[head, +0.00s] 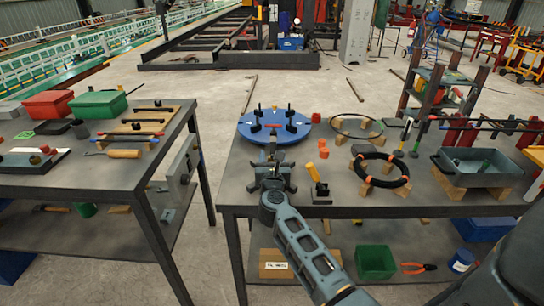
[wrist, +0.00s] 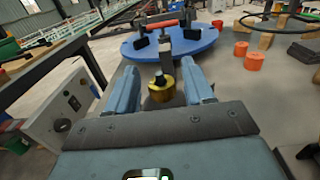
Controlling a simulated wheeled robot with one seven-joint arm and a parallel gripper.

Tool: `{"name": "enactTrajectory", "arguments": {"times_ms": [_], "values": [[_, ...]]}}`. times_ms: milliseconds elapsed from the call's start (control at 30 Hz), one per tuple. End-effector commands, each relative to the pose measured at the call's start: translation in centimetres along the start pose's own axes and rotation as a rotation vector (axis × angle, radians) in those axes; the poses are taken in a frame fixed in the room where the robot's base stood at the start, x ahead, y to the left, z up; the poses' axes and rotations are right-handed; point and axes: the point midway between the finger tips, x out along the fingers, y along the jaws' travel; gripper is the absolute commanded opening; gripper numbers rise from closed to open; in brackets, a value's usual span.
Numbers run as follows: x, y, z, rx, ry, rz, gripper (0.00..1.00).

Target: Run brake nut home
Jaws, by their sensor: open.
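A brass-coloured round piece (wrist: 161,92) with a dark stub on top shows between my fingers in the wrist view; it may be the brake nut. My gripper (wrist: 159,72) is open, with one finger on each side of the piece and visible gaps between. In the head view my gripper (head: 271,160) is over the near left part of the right table, in front of the blue round plate (head: 247,132), and hides the brass piece. The plate carries several black blocks and a red bar (head: 273,125). Whether the piece sits on a thread cannot be told.
A black ring (head: 381,184) on wooden blocks and a grey tray (head: 484,168) lie further right. A grey box with buttons (wrist: 65,108) stands to the left.

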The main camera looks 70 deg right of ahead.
Motion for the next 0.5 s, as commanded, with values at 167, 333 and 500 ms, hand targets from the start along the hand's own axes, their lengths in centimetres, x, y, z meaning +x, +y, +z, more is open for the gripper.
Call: {"name": "enactTrajectory", "arguments": {"times_ms": [167, 333, 500], "values": [[0.58, -0.02, 0.01, 0.000, 0.000, -0.001, 0.52], [0.56, -0.01, 0.00, 0.000, 0.000, 0.000, 0.52], [0.54, 0.01, 0.00, 0.000, 0.000, 0.000, 0.37]]}}
